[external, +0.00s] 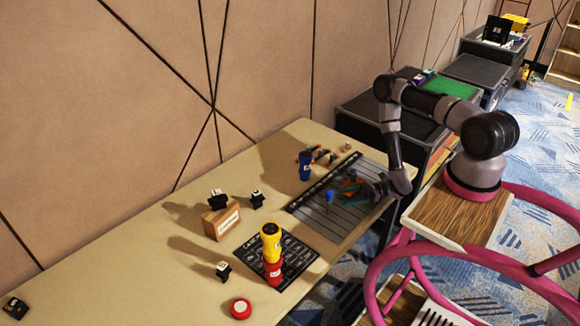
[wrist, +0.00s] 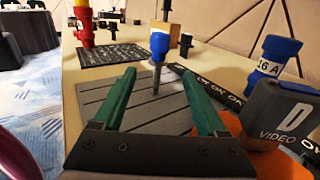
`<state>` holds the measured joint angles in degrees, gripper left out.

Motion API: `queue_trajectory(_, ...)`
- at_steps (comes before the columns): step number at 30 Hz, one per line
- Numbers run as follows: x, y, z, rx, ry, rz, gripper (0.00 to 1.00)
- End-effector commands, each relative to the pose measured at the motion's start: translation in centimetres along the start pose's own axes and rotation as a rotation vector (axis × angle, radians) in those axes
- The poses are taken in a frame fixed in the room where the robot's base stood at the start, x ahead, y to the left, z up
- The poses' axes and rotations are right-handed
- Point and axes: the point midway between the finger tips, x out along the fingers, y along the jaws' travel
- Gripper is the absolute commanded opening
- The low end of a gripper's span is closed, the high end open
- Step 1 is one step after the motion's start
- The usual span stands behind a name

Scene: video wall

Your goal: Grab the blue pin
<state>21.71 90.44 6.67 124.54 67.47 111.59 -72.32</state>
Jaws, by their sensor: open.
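The blue pin (external: 329,196) stands upright on the grey lined mat (external: 318,217) near the front edge of the table. In the wrist view the blue pin (wrist: 160,44) shows a blue head on a thin metal shaft. My gripper (external: 350,186) is open and empty, low over the mat and to the right of the pin. In the wrist view its two green fingers (wrist: 156,72) point toward the pin, which appears between and beyond their tips. The pin's shaft is apart from both fingers.
A larger blue connector (wrist: 275,62) marked 16 A stands right of the fingers. A black "VIDEO" block (wrist: 285,120) sits close by. A red and yellow stack (external: 271,250) stands on a black mat (external: 300,258). A wooden block (external: 221,222) stands farther back.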

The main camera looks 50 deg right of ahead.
Motion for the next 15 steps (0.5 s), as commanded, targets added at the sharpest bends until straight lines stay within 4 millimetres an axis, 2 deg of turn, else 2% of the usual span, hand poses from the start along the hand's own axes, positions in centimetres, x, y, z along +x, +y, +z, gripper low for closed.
queue_trajectory(9,4.6,-0.1,0.0,0.007,-0.002,-0.007,0.74)
queue_trajectory(15,6.1,0.0,0.1,0.008,-0.003,-0.007,0.74)
